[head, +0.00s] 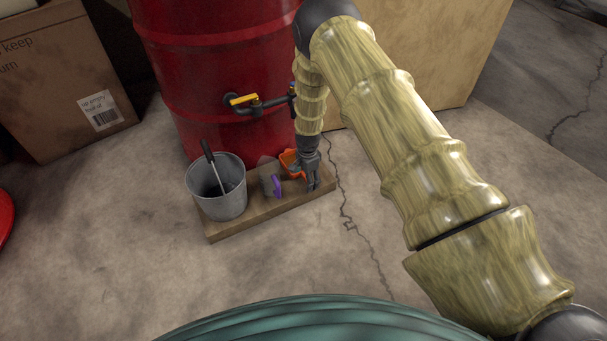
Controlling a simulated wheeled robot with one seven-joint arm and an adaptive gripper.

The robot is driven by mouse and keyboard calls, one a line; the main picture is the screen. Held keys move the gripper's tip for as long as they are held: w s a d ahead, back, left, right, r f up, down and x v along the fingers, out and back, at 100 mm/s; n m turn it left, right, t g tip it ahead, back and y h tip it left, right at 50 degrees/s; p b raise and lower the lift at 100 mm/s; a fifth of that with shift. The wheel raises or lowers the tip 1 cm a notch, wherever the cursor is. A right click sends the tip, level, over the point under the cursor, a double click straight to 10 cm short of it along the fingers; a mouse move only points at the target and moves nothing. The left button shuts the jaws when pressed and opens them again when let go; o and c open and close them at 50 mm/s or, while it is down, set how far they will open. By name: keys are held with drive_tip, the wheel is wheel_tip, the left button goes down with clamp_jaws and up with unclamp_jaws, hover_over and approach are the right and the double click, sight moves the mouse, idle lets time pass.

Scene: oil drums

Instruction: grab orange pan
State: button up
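The orange pan (289,161) sits on a low wooden board (238,229) in front of a red drum, towards the board's right end. My arm comes in from the right and reaches down there. My gripper (314,187) points down just to the right of the pan and partly covers it. Its fingers are small and dark, and I cannot tell whether they are open, shut, or touching the pan.
A metal bucket (217,192) with a black-handled tool stands on the board's left. A grey item with a purple handle (277,186) stands between bucket and pan. The red drum (215,60) has a yellow-handled tap (243,100). Cardboard boxes (60,75) stand left. The front floor is clear.

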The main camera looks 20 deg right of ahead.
drive_tip(key=shift+r, duration=0.2)
drive_tip(key=shift+s+r+p, duration=0.15)
drive_tip(key=shift+r+p, duration=0.1)
drive_tip(key=shift+p, duration=0.4)
drive_tip(key=shift+d+r+p, duration=0.1)
drive_tip(key=shift+r+p, duration=0.35)
drive_tip(key=shift+r, duration=0.25)
wheel_tip(320, 180, up, 5)
drive_tip(key=p, duration=0.3)
drive_tip(key=shift+r, duration=0.15)
drive_tip(key=s+d+p, duration=0.3)
drive_tip(key=s, duration=0.6)
drive_tip(key=s+d+p, duration=0.3)
drive_tip(key=s, duration=0.6)
drive_tip(key=shift+d+f, duration=0.3)
